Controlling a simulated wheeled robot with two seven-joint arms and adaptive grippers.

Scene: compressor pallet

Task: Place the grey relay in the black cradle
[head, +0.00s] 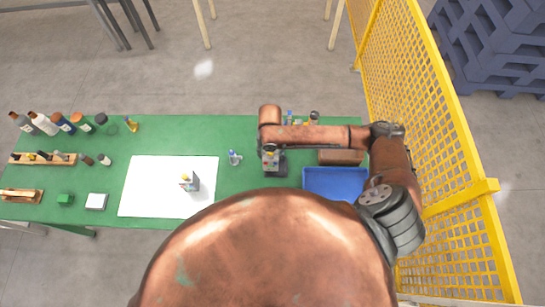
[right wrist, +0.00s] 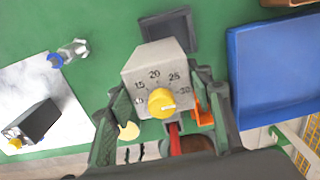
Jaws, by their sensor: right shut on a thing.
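The grey relay (right wrist: 160,68), with a yellow dial and printed numbers on its face, is between the fingers of my right gripper (right wrist: 163,112), which is shut on it. The black cradle (right wrist: 185,15) is a dark, square, shallow holder on the green table, just beyond the relay. The relay covers the cradle's near part, and the visible part is empty. In the head view, the relay (head: 270,157) shows under my right wrist, over or beside the cradle (head: 282,171); I cannot tell the gap. My left gripper is out of view.
A blue bin (head: 333,183) stands right of the cradle, with a brown box (head: 341,157) behind it. A white sheet (head: 150,185) on the left bears a dark unit with a yellow knob (right wrist: 36,122). A small bluish-grey item (head: 234,157) stands between. A yellow mesh fence (head: 415,75) bounds the right.

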